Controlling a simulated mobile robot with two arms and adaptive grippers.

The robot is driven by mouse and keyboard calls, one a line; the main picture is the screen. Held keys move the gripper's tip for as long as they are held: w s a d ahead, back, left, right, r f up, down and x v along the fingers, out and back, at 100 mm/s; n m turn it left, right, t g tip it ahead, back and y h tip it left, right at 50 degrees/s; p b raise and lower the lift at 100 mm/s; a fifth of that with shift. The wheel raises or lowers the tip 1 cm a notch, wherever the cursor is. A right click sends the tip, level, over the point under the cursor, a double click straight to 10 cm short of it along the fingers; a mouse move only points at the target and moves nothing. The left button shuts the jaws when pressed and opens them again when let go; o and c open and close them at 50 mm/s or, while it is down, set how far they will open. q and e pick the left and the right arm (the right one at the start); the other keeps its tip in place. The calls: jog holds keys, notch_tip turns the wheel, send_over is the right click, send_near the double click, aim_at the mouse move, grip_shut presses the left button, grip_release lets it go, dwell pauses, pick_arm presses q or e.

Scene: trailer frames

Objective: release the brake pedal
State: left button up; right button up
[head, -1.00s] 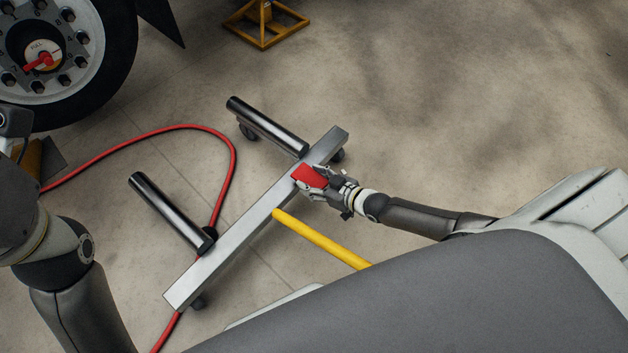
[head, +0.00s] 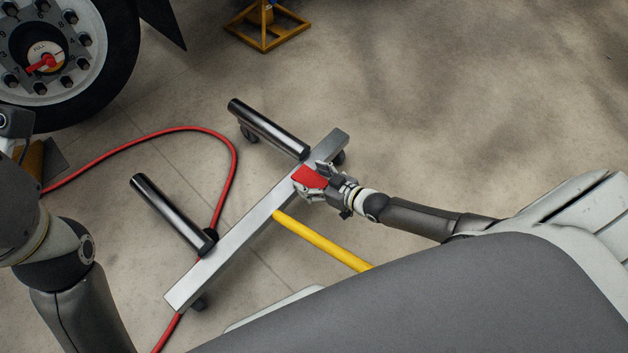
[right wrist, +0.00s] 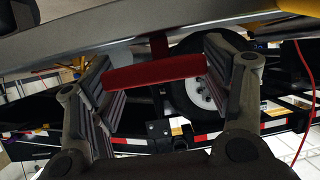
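The red brake pedal (head: 308,176) sits on the grey metal crossbar of a low wheeled dolly (head: 235,250). In the right wrist view the pedal (right wrist: 155,72) is a red plate on a short stem below the bar. My right gripper (head: 313,181) is at the pedal. In the right wrist view its two fingers (right wrist: 157,62) stand apart, one beside each end of the pedal, and do not look clamped on it. Whether either finger still touches it is hard to tell. My left arm shows at the left edge; its gripper is out of view.
Two dark rollers (head: 268,128) (head: 172,213) stick out from the dolly. A yellow handle (head: 320,240) runs toward me. A red hose (head: 236,150) curves on the floor under the dolly. A truck wheel (head: 60,60) and a yellow stand (head: 265,40) are behind. Floor at right is clear.

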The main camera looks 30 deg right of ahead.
jog(key=shift+s+f, duration=0.15)
jog(key=shift+f, duration=0.05)
jog(key=shift+s+d, duration=0.1)
jog(key=shift+s, duration=0.2)
jog(key=v, duration=1.1)
jog(key=shift+r, duration=0.25)
jog(key=shift+d, duration=0.15)
